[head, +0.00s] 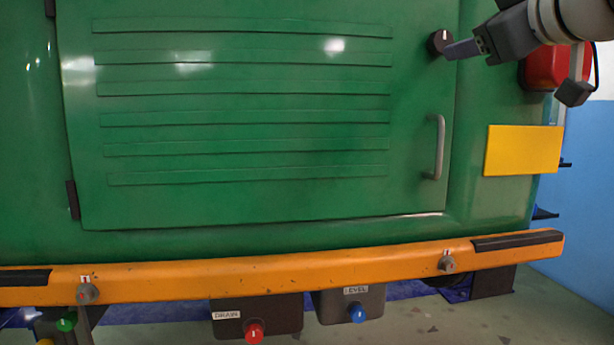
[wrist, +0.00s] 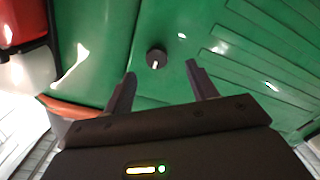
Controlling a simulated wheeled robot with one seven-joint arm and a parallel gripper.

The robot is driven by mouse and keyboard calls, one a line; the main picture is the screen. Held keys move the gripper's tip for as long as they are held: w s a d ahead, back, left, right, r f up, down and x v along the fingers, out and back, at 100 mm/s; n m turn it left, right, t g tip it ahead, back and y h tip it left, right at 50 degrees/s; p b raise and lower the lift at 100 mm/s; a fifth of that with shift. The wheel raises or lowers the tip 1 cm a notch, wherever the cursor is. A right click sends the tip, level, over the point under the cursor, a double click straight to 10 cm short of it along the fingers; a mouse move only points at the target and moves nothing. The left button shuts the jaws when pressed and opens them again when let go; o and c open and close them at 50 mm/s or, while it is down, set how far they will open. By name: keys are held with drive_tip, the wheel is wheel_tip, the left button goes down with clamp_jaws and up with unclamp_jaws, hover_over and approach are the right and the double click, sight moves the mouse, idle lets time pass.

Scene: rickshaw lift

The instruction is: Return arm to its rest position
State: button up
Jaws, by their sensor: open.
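My gripper (head: 462,49) is at the upper right of the head view, with its fingertips beside a black knob (head: 438,42) on the green panel door (head: 240,205). In the head view the fingertips appear very near the knob. In the wrist view my gripper (wrist: 160,82) is open, its two fingers apart with nothing between them. The knob (wrist: 156,58) shows there beyond the fingertips, centred ahead of the gap, with a white mark on its face. It appears apart from the fingers.
A grey door handle (head: 437,147) is below the knob. A red lamp (head: 545,68) is close behind my gripper, and a yellow plate (head: 523,150) is below it. An orange bumper (head: 270,275) with small knobs runs below.

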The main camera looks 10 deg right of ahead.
drive_tip(key=s+a+f+m+g, duration=0.2)
drive_tip(key=a+f+g, duration=0.15)
drive_tip(key=f, duration=0.85)
drive_tip(key=s+a+f+m+g+y+p, duration=0.1)
drive_tip(key=a+f+m+g, duration=0.2)
drive_tip(key=f, duration=0.9)
drive_tip(key=s+a+f+m+g, duration=0.1)
drive_tip(key=s+a+f+g, duration=0.3)
drive_tip(key=f, duration=0.9)
drive_tip(key=s+a+f+g, duration=0.1)
drive_tip(key=s+f, duration=0.1)
drive_tip(key=f, duration=0.5)
drive_tip(key=s+a+f+m+h, duration=0.1)
drive_tip(key=s+a+f, duration=0.1)
drive_tip(key=f, duration=0.5)
drive_tip(key=shift+s+a+f+g+h, duration=0.2)
drive_tip(key=shift+s+g+h, duration=0.15)
drive_tip(key=shift+s, duration=0.35)
